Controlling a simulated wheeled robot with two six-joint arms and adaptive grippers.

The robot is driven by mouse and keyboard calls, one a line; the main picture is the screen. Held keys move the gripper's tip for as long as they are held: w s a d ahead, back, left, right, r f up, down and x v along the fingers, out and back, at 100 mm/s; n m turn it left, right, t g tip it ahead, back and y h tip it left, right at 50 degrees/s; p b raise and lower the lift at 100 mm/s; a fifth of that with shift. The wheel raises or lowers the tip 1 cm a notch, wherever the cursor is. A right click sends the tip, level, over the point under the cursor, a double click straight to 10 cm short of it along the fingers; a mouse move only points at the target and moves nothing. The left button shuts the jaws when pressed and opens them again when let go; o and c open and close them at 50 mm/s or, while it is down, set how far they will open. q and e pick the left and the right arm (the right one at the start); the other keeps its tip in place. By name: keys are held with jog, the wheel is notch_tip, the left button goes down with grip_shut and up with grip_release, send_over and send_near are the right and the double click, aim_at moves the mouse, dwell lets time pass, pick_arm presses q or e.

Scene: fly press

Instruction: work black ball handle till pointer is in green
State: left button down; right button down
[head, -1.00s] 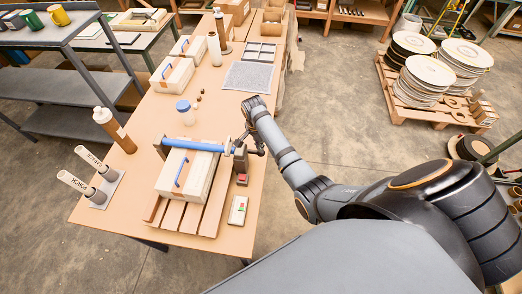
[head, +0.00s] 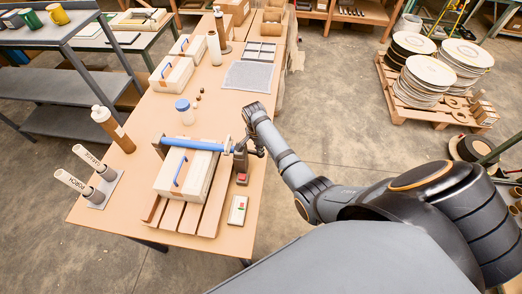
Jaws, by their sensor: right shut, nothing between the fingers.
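A blue bar (head: 192,145) lies across above a white box-like mould (head: 181,176) with a blue handle, which sits on wooden slats. The bar's right end meets a pale disc and a dark upright with a red part (head: 241,178) at its foot. My right gripper (head: 247,150) is at this end, pointing down, its fingers shut and empty. I cannot make out the black ball handle beside the dark fingers. A small white panel (head: 237,210) with red and green marks lies in front; its pointer is too small to read. My left gripper is out of view.
On the table (head: 215,112) stand a blue-lidded jar (head: 185,111), a brown-and-white bottle (head: 113,129), two labelled tubes (head: 84,175) in a stand and more white boxes. A pallet of stacked discs (head: 428,83) stands on the floor at right.

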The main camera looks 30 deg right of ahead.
jog(key=shift+s+a+r+p, duration=0.1)
jog(key=shift+a+r+p, duration=0.1)
jog(key=shift+a+p, duration=0.1)
jog(key=shift+s+a+r, duration=0.15)
jog(key=shift+a, duration=0.5)
jog(key=shift+s+a+r, duration=0.15)
jog(key=shift+a, duration=0.45)
jog(key=shift+r, duration=0.1)
notch_tip(320, 180, up, 12)
jog(key=a, duration=0.1)
jog(key=shift+s, duration=0.15)
jog(key=shift+a, duration=0.1)
dwell(0.5)
